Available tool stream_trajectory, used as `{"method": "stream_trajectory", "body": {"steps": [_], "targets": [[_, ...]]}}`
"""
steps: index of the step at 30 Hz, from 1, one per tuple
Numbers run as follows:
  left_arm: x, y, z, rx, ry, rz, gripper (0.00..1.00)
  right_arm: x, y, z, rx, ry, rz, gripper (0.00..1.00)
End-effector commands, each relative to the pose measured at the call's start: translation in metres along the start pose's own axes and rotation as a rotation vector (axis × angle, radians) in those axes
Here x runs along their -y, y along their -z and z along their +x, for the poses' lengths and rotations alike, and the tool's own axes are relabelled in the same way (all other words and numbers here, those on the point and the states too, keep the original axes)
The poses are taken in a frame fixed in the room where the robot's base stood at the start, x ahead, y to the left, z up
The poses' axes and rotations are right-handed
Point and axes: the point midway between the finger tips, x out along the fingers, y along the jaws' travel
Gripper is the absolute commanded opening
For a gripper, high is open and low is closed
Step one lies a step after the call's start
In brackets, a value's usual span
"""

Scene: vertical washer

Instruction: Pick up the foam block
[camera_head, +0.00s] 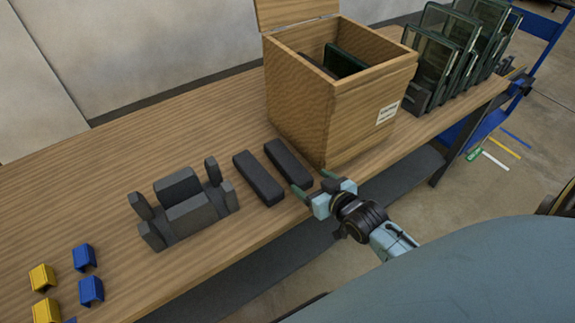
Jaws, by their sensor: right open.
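Two dark grey, elongated foam blocks lie side by side on the wooden table, the left block (258,180) and the right block (288,163). My right gripper (315,184) is open at the table's front edge, just in front of the near end of the right block. Its fingers point toward the table, and nothing shows between them. I cannot tell whether a fingertip touches the block. My left gripper is out of view.
A dark grey holder (187,212) with upright parts stands left of the blocks. An open wooden box (300,108) stands close behind them. Framed panels (440,62) stand at the far right. The left back tabletop is clear.

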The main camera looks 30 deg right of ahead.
Motion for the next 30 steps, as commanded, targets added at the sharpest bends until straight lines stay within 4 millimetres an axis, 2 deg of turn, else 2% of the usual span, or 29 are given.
{"method": "stream_trajectory", "body": {"steps": [3, 11, 19, 29, 30], "targets": [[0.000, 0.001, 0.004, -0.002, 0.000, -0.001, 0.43, 0.000, -0.001, 0.020, 0.000, 0.000, 0.000, 0.75], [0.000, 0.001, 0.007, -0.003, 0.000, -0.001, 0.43, 0.002, 0.000, 0.039, 0.001, 0.001, 0.000, 0.75], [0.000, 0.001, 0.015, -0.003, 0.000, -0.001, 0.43, 0.004, 0.000, 0.077, 0.000, 0.000, 0.001, 0.75], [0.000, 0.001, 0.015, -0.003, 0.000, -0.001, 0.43, 0.005, 0.000, 0.083, 0.001, 0.001, 0.000, 0.75], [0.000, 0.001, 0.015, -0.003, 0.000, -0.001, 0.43, 0.005, 0.000, 0.083, 0.001, 0.001, 0.000, 0.70]]}}
